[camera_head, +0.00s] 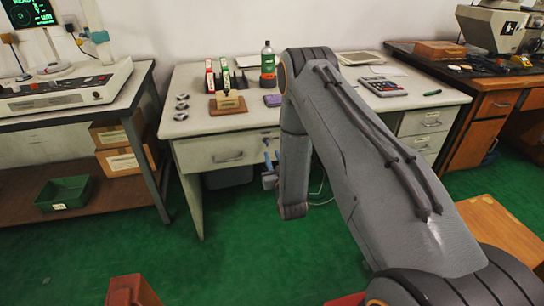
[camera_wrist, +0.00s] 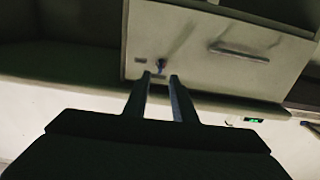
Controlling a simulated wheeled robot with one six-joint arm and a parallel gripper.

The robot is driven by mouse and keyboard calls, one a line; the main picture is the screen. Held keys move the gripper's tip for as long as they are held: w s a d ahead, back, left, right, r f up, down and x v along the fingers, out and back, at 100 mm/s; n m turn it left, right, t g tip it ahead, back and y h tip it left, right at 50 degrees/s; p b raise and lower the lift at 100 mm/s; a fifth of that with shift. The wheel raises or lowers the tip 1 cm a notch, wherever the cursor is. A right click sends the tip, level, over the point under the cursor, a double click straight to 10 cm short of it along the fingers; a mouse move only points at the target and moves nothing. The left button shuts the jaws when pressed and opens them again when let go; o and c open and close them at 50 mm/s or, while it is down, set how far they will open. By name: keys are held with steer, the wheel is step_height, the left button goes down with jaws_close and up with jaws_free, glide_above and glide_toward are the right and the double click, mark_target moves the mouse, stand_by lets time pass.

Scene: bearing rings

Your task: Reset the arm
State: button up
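My arm reaches forward from the lower right in the head view, bent at the elbow, with its forearm hanging down in front of the grey desk (camera_head: 190,140). My gripper (camera_wrist: 160,77) points at a pale drawer front (camera_wrist: 190,35) in the wrist view. Its two fingers are apart, with a clear gap and nothing seen held between them. A small blue item (camera_wrist: 161,64) shows just beyond the fingertips, by the drawer front; I cannot tell whether they touch. In the head view the gripper is small and partly hidden by the forearm.
Several metal rings (camera_head: 181,105) lie at the desk's left end. A left bench (camera_head: 70,115) holds a measuring device. Green floor is open at front left.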

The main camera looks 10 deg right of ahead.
steer(key=s+r+g+p, duration=0.2)
steer(key=s+r+g, duration=0.55)
steer(key=r, duration=0.35)
steer(key=s+r+g, duration=0.3)
steer(key=s+r, duration=0.1)
steer(key=s, duration=0.7)
steer(key=s+r+g+p, duration=0.1)
steer(key=s+r+g, duration=0.2)
steer(key=s, duration=0.8)
steer(key=s+r+g, duration=0.4)
steer(key=s, duration=0.6)
steer(key=shift+s+a+r+p, duration=0.25)
steer(key=shift+s+r+p, duration=0.1)
steer(key=shift+s+p, duration=0.05)
steer(key=shift+g, duration=0.25)
